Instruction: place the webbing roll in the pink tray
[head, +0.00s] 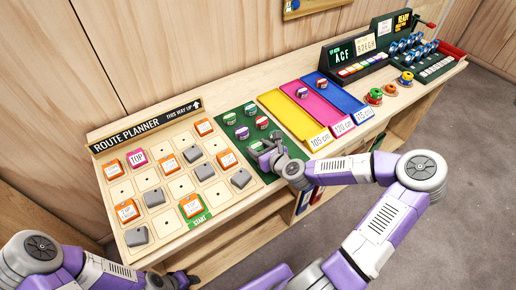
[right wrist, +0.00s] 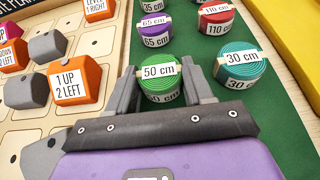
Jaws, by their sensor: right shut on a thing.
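My right gripper (head: 268,150) is over the green mat, with its fingers on either side of a green webbing roll marked 50 cm (right wrist: 160,78). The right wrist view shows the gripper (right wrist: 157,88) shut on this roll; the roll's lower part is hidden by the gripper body. I cannot tell whether the roll is clear of the mat. The pink tray (head: 322,110) lies right of the mat, between a yellow and a blue tray. One roll (head: 302,92) sits in its far part. The tray's near part is bare.
Other rolls stand close by on the mat (right wrist: 275,120), including a teal 30 cm roll (right wrist: 240,65) and a red 110 cm roll (right wrist: 216,20). The yellow tray (head: 290,115) is empty. The blue tray (head: 340,98) holds one roll (head: 321,83). The route planner board (head: 170,185) is at left.

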